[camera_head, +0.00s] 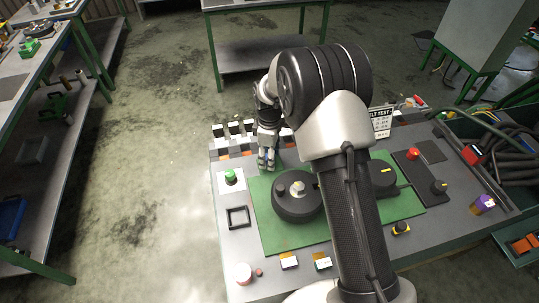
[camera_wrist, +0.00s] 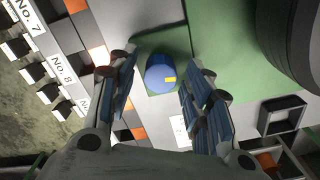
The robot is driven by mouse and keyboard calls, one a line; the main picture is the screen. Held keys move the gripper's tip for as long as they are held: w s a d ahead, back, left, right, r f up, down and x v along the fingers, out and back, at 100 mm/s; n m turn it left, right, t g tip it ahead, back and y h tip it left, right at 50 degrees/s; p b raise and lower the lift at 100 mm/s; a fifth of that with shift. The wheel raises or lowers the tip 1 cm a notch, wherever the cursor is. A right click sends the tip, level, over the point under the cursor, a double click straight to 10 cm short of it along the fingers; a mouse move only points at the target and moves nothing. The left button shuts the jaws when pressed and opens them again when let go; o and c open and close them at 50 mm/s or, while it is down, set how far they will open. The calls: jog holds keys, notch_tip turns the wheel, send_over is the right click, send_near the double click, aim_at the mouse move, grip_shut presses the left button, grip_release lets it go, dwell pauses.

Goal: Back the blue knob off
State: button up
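The blue knob (camera_wrist: 160,76) is a short round cylinder with a yellow mark. It shows in the wrist view, standing on a small dark green base. My gripper (camera_wrist: 158,68) is open, with one finger on each side of the knob and a visible gap to each. Contact with the knob is not visible. In the head view my gripper (camera_head: 267,162) points down over the far left part of the bench; the blue knob is hidden there.
A large black round part (camera_head: 297,197) sits on the green mat (camera_head: 279,238). A black square frame (camera_head: 237,217) and a green button (camera_head: 230,175) are nearby at the left. Labelled black-and-white blocks (camera_wrist: 32,72) line the bench edge. A red button (camera_head: 413,153) is at the right.

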jog(key=shift+r, duration=0.15)
notch_tip(320, 180, up, 12)
dwell(0.6)
dwell(0.3)
